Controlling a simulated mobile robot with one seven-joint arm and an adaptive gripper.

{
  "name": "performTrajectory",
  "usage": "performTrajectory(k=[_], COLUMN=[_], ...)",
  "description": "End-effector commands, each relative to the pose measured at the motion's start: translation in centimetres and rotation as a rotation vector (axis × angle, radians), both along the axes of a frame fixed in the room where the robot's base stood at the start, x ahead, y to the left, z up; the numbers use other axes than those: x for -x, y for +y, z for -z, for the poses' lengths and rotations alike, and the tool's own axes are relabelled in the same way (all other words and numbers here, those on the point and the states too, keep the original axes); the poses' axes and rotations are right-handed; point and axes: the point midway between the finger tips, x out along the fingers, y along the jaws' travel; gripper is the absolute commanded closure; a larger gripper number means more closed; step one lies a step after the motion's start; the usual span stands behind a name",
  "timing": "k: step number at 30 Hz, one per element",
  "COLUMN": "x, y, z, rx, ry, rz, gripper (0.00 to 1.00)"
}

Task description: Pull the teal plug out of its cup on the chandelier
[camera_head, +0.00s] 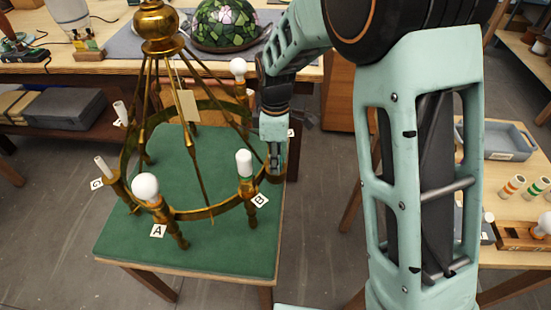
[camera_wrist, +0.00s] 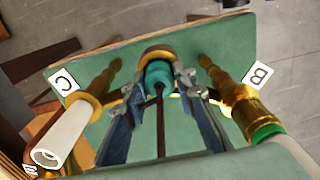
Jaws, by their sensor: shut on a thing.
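The brass chandelier (camera_head: 215,211) stands on a green-topped table (camera_head: 210,262). My gripper (camera_head: 274,168) reaches down at the right side of its ring. In the wrist view, my gripper (camera_wrist: 160,90) has its two blue fingers on either side of the teal plug (camera_wrist: 158,71), shut on it. A brass cup rim (camera_wrist: 155,50) shows right behind the plug; how deep the plug sits in it cannot be told. A thin dark rod or cord (camera_wrist: 160,125) runs from the plug toward the camera. In the head view the plug is hidden by my gripper.
Close beside my fingers are a white sleeve (camera_wrist: 62,137) near tag C (camera_wrist: 65,80) and a brass arm (camera_wrist: 233,97) with tag B (camera_wrist: 258,75). White bulbs (camera_head: 145,187) stand on the ring. A stained-glass lamp (camera_head: 226,25) is on the back bench. A grey tray (camera_head: 505,152) is at right.

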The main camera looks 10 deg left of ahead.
Motion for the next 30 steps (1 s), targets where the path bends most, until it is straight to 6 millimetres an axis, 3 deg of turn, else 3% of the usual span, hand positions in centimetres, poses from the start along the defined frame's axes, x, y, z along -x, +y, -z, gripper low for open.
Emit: performTrajectory(k=[16,24,30], x=[0.0,0.0,0.0], y=[0.0,0.0,0.0], z=[-2.3,-4.4,-4.3], rx=[0.000,-0.001,0.000], ry=[0.000,0.000,0.000], rz=[0.000,0.000,0.000], gripper=[0.99,0.99,0.99])
